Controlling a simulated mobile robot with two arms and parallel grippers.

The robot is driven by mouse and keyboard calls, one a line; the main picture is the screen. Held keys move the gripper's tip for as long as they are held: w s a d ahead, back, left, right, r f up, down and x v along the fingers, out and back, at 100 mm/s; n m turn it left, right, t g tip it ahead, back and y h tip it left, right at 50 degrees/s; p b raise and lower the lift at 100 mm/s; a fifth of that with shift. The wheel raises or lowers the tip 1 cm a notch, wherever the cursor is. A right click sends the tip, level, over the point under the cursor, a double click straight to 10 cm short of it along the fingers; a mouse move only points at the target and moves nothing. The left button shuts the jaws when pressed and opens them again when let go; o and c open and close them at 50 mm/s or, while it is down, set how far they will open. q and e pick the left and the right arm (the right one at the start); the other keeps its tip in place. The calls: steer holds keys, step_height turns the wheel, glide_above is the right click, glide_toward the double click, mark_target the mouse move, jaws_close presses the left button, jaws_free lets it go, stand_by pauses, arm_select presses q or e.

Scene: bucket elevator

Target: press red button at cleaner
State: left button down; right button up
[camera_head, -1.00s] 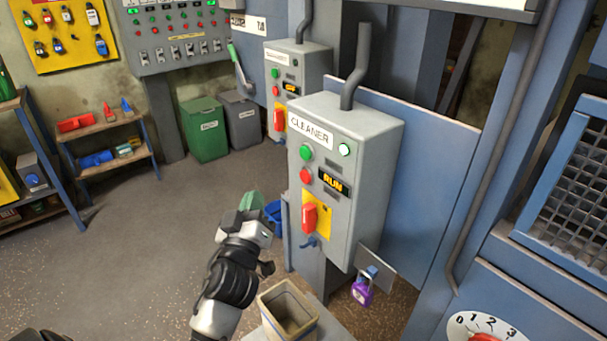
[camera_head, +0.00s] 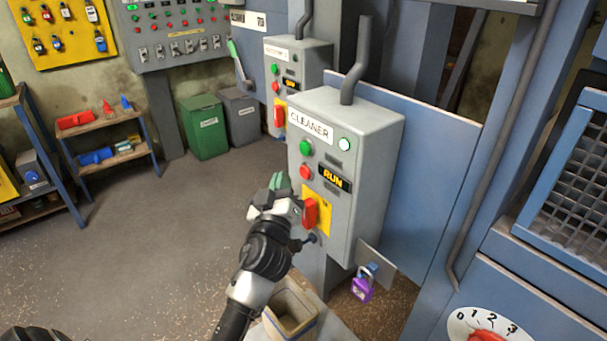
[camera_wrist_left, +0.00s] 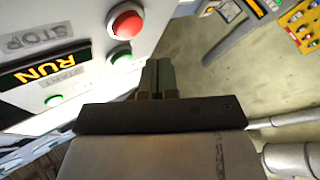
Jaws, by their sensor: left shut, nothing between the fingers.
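A red switch handle (camera_head: 311,212) sits on a yellow plate below. My left gripper (camera_head: 279,182) is shut and empty, pointing up, just left of the box and a little below the red button. In the left wrist view, the red button (camera_wrist_left: 126,24) is beyond the fingertips (camera_wrist_left: 157,66), up and to the left, near the word "STOP". The fingers look apart from it. My right gripper is not in view.
A purple padlock (camera_head: 363,287) hangs at the box's lower right. An open bin (camera_head: 291,310) stands below my left arm. A second grey box (camera_head: 299,62) is behind. Floor at left is clear.

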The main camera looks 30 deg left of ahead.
arm_select(q)
steer(key=shift+w+d, duration=0.4)
steer(key=shift+w, duration=0.45)
stand_by(1.5)
steer(key=shift+w+d+b, duration=0.15)
steer(key=shift+w+b, duration=0.25)
steer(key=shift+w+d+b, duration=0.2)
steer(key=shift+w+b, duration=0.1)
steer(key=shift+w, duration=0.15)
stand_by(0.6)
steer(key=shift+s, duration=0.1)
steer(key=shift+s+a, duration=0.3)
steer(key=shift+s, duration=0.45)
steer(key=s, duration=0.1)
steer(key=s+a+p, duration=0.1)
steer(key=s, duration=0.1)
steer(key=s+a, duration=0.1)
steer(key=shift+s, duration=0.3)
